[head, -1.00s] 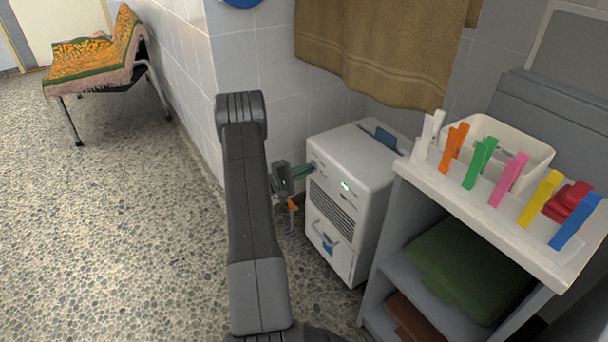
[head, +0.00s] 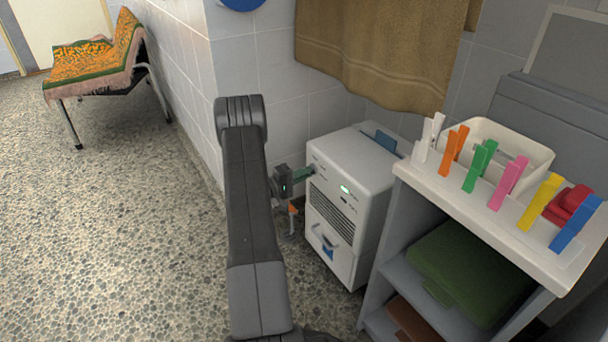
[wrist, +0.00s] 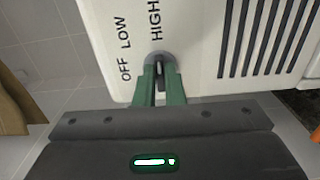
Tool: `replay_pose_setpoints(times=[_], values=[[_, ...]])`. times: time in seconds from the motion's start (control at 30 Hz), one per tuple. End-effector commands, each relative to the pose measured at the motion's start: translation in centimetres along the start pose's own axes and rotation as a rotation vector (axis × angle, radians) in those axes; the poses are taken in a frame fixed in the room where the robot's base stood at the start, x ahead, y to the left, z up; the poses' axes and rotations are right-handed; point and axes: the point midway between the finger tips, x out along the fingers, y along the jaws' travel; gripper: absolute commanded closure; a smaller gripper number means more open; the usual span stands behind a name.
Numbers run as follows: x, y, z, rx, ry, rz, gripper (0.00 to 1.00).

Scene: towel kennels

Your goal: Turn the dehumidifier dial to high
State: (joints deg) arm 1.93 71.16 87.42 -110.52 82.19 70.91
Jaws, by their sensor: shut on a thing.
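The white dehumidifier (head: 375,188) stands on the floor against the tiled wall, left of the shelf unit. Its front carries a small grey dial (wrist: 158,58), with the words OFF, LOW and HIGH printed beside it in the wrist view. My gripper (head: 309,172) reaches the upper left of the front panel. In the wrist view its green fingers (wrist: 160,88) are closed on the dial, one on each side. The fingers hide part of the dial, and I cannot tell which word it points to.
A grey shelf unit (head: 383,268) stands close to the right of the dehumidifier, with coloured pegs and a white bin (head: 540,155) on top. A brown towel (head: 375,60) hangs above. The pebbled floor (head: 120,240) at left is clear up to the bench (head: 100,60).

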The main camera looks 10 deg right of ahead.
Motion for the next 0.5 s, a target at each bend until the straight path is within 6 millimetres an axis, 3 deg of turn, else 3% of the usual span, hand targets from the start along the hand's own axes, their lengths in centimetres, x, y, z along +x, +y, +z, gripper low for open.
replay_pose_setpoints(times=[0.07, 0.1, 0.2, 0.5], values=[[-0.03, -0.14, 0.08, -0.001, -0.001, -0.002, 1.00], [-0.03, -0.14, 0.07, -0.001, -0.001, -0.002, 0.85], [-0.03, -0.12, 0.06, -0.001, -0.001, -0.002, 0.69], [-0.20, -0.01, -0.01, -0.001, 0.000, -0.001, 0.69]])
